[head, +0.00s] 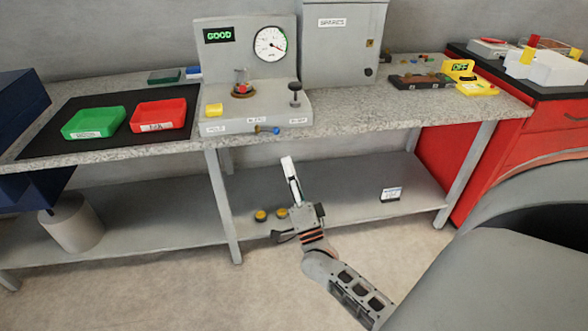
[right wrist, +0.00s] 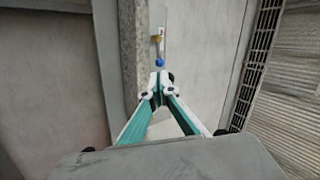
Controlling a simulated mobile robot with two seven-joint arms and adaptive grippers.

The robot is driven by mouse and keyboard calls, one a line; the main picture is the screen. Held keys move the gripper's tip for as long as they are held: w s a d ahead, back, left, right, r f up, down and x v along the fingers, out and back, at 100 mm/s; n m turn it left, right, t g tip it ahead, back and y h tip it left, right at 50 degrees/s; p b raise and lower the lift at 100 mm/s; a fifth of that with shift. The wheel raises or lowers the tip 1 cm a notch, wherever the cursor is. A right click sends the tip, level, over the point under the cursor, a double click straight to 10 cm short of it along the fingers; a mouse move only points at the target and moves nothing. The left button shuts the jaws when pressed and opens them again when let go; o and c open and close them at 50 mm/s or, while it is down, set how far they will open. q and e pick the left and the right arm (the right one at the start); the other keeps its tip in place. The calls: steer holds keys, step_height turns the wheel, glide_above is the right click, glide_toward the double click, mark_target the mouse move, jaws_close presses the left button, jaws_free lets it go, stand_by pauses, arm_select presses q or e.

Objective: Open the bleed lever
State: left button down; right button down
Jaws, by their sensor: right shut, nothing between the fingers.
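The bleed lever (head: 264,129) sticks out from the front of the grey test stand (head: 222,127), below a small label. It has a brass-coloured body and a blue knob at its right end. In the right wrist view the blue knob (right wrist: 159,62) lies just beyond the fingertips, with the brass part above it. My right gripper (head: 287,160) is below and slightly right of the lever, in front of the bench edge, pointing up. Its fingers meet at the tips in the right wrist view (right wrist: 157,86), empty and apart from the knob. My left gripper is out of view.
Green (head: 94,123) and red (head: 158,115) trays lie left. A grey SPARES cabinet (head: 343,50) stands right. A lower shelf (head: 350,200) runs beneath the bench.

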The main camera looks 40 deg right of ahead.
mark_target(278, 132)
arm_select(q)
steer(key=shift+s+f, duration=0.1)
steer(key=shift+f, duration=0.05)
arm_select(e)
steer(key=x, duration=0.6)
steer(key=shift+w, duration=0.25)
steer(key=shift+d+r, duration=0.1)
steer(key=shift+r, duration=0.05)
steer(key=shift+r+n, duration=0.3)
steer(key=shift+d+p, duration=0.1)
steer(key=shift+p, duration=0.3)
steer(key=shift+n+y, duration=0.4)
arm_select(q)
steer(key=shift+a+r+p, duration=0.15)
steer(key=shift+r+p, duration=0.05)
steer(key=shift+p, duration=0.1)
arm_select(e)
steer(key=shift+r+n, duration=0.1)
steer(key=shift+n, duration=0.2)
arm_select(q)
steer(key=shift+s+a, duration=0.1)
arm_select(e)
steer(key=shift+r+n+y, duration=0.15)
steer(key=shift+n+y, duration=0.15)
steer(key=shift+y, duration=0.1)
